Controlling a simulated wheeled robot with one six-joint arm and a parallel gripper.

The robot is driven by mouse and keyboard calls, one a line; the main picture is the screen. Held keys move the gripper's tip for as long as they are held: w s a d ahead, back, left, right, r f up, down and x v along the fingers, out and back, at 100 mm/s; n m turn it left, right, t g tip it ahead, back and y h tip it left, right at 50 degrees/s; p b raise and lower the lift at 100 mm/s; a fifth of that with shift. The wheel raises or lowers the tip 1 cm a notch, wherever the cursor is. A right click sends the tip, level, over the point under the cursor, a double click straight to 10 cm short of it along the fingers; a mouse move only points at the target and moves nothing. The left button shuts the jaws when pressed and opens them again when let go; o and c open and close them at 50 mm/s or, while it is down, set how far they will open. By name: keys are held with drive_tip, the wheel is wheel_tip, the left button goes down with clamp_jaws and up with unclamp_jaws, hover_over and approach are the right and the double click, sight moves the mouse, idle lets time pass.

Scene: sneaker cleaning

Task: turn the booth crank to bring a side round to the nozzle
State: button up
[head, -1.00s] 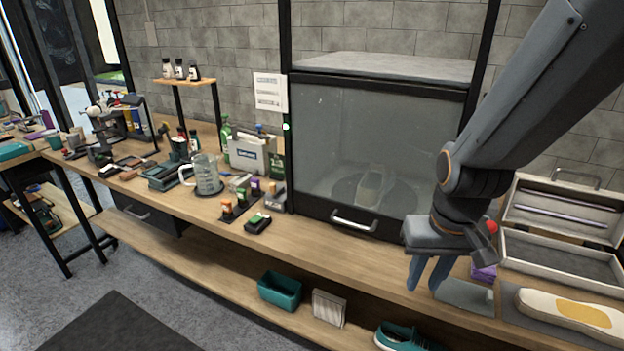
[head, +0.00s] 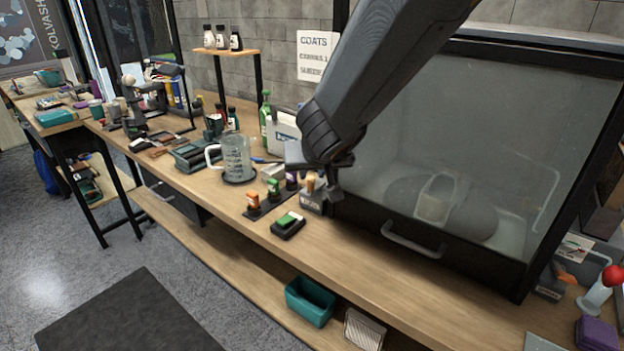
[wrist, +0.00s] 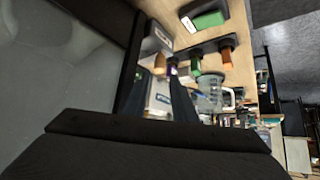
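The booth (head: 480,130) is a dark-framed box with a hazy clear front and a bar handle (head: 412,240). Inside, a pale sneaker (head: 437,198) sits on a dark round turntable (head: 474,222), dim through the pane. No nozzle can be made out. A red ball knob (head: 612,275) on a pale stem stands right of the booth; I cannot tell if it is the crank. My gripper (head: 322,188) is at the booth's left front corner, near small capped bottles, well away from the knob. Its fingers are mostly hidden; the wrist view shows a dark narrow finger shape (wrist: 182,102).
Small bottles with orange (head: 253,202) and green caps, a green-topped block (head: 288,224) and a glass jug (head: 236,158) stand left of the booth. A purple block (head: 597,334) lies at the lower right. The bench front (head: 370,275) before the booth is clear.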

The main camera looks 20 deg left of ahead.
sight(311, 178)
drive_tip(key=b+x, duration=0.2)
drive_tip(key=x, duration=0.5)
drive_tip(key=shift+d+f+b, duration=0.1)
drive_tip(key=shift+b, duration=0.3)
drive_tip(key=shift+c, duration=0.2)
clamp_jaws()
